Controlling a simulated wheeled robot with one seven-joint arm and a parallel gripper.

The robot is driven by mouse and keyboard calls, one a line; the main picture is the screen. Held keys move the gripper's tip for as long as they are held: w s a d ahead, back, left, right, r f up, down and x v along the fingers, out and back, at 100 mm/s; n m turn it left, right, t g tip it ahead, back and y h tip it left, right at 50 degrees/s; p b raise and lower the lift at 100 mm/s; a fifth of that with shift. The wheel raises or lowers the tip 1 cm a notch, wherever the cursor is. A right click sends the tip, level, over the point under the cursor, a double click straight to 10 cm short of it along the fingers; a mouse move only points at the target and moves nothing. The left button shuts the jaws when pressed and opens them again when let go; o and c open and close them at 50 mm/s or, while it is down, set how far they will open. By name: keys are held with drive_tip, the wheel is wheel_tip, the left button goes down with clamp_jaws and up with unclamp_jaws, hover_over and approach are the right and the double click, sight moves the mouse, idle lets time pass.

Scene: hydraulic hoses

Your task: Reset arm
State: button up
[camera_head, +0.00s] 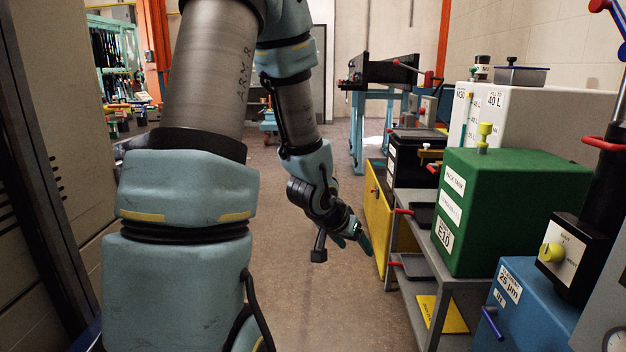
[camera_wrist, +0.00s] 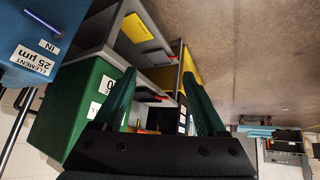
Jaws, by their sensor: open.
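My gripper (camera_head: 354,240) hangs at the end of my arm in the middle of the head view, over the open aisle floor. It is left of the grey shelf unit (camera_head: 403,292) and the yellow cabinet (camera_head: 378,215). In the wrist view my gripper (camera_wrist: 160,75) shows two green fingers spread apart. I see nothing held between them. The upper arm covers much of the left half of the head view.
A green tank (camera_head: 505,215) stands on the shelf unit, with a blue filter box (camera_head: 530,310) nearer and a white tank (camera_head: 530,115) behind. A blue-legged bench (camera_head: 358,130) stands farther back. The floor (camera_head: 290,290) around the gripper looks clear.

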drive_tip(key=s+a+r+n+g+y+p, duration=0.1)
drive_tip(key=s+a+r+n+g+y, duration=0.15)
drive_tip(key=s+a, duration=0.4)
drive_tip(key=s+a+r+n+g+y, duration=0.2)
drive_tip(key=s+a+r+n, duration=0.15)
drive_tip(key=a, duration=0.65)
wheel_tip(320, 180, up, 12)
drive_tip(key=p, duration=1.3)
drive_tip(key=shift+s+d+m, duration=0.15)
drive_tip(key=shift+s+m, duration=0.05)
drive_tip(key=shift+m, duration=0.1)
drive_tip(key=shift+r+t, duration=0.1)
drive_tip(key=shift+t, duration=0.15)
